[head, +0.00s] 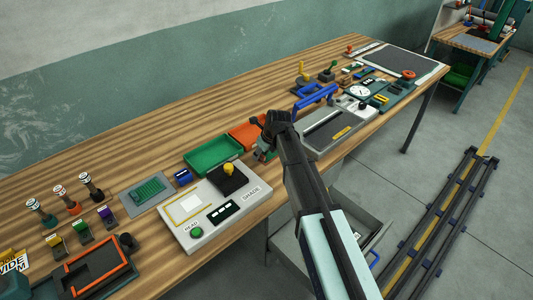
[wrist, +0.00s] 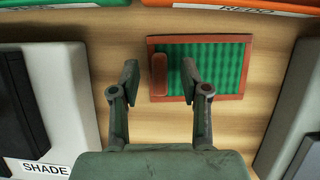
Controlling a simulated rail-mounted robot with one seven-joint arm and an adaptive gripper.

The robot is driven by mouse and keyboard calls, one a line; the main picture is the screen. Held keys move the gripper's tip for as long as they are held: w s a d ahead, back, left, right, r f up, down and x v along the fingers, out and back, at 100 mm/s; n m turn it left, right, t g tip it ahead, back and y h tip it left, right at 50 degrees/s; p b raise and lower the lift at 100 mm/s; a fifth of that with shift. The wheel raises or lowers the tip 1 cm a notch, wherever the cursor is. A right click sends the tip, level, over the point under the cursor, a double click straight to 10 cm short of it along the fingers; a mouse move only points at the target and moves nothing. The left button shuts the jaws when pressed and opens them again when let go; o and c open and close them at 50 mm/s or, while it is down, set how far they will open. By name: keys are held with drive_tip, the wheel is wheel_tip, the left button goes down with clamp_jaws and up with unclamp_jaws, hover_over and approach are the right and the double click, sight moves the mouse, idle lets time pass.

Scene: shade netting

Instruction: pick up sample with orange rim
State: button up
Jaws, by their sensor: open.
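The sample (wrist: 216,68) is a flat green mesh swatch with an orange-brown rim, lying on the wooden table in the wrist view. A raised reddish tab (wrist: 159,75) stands at its left edge. My gripper (wrist: 160,78) is open, with one finger to the left of the tab and the other to its right, over the mesh. The tab shows between the fingertips, and I cannot tell whether either finger touches it. In the head view my gripper (head: 264,145) is low at the table's front half, and my arm hides most of the sample.
A green tray (head: 212,153) and an orange tray (head: 247,134) lie behind the sample. A pale SHADE panel (head: 217,210) stands left, and a grey device (head: 338,128) stands right. Bare wood surrounds the sample between them.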

clamp_jaws()
idle(0.4)
